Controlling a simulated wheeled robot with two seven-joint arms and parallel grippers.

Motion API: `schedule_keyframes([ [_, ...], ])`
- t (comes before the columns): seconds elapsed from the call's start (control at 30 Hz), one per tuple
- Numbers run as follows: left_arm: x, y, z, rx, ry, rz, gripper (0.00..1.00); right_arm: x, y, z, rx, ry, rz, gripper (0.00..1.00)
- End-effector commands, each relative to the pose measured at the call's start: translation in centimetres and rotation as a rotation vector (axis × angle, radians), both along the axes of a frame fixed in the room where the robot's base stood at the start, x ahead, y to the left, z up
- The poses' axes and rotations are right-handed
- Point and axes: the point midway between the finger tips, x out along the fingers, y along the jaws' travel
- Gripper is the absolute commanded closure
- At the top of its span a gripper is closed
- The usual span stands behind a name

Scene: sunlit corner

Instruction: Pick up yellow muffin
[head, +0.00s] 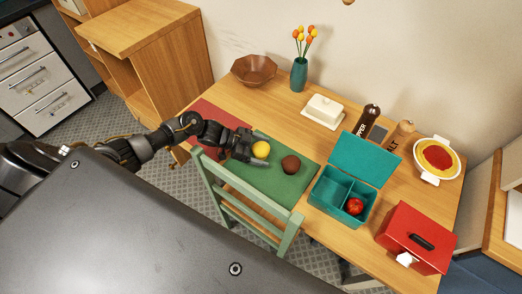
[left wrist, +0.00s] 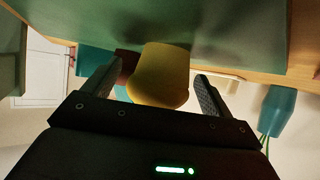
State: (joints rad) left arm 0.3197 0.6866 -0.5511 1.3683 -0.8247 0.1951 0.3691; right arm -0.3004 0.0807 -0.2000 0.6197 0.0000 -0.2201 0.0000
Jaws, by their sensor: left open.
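The yellow muffin (head: 261,149) sits on the green placemat (head: 254,183) on the wooden table. My left gripper (head: 258,153) reaches it from the left, low over the placemat, with one finger on each side of it. In the left wrist view the yellow muffin (left wrist: 160,76) lies between the two spread fingers of my left gripper (left wrist: 158,90), with a gap visible on both sides. A brown muffin (head: 291,164) sits just right of it and is partly hidden behind it in the left wrist view (left wrist: 126,62). My right gripper is not in view.
An open teal lunchbox (head: 340,205) holding a red apple (head: 355,206) stands to the right, beside a red box (head: 416,237). A green chair (head: 240,208) backs onto the front edge. A butter dish (head: 323,111), teal vase (head: 299,75) and wooden bowl (head: 254,70) stand behind.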

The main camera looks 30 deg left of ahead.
Motion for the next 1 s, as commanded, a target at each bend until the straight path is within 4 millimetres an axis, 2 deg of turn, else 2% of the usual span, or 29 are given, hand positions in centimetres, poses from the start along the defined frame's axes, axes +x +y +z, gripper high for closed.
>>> schedule_keyframes([
  [0.07,0.0,0.0,0.0,0.000,0.000,0.000,0.15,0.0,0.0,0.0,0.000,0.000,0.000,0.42],
  [0.43,0.0,0.0,0.0,0.000,0.001,0.000,0.63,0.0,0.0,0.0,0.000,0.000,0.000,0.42],
  [0.77,0.0,0.1,0.3,-0.001,0.000,0.000,0.63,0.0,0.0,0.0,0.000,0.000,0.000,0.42],
  [0.87,0.0,0.1,0.9,-0.001,-0.001,0.001,0.63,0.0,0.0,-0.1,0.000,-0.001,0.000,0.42],
  [1.0,0.0,0.1,3.0,0.001,-0.004,-0.002,0.63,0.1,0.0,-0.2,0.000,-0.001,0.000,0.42],
])
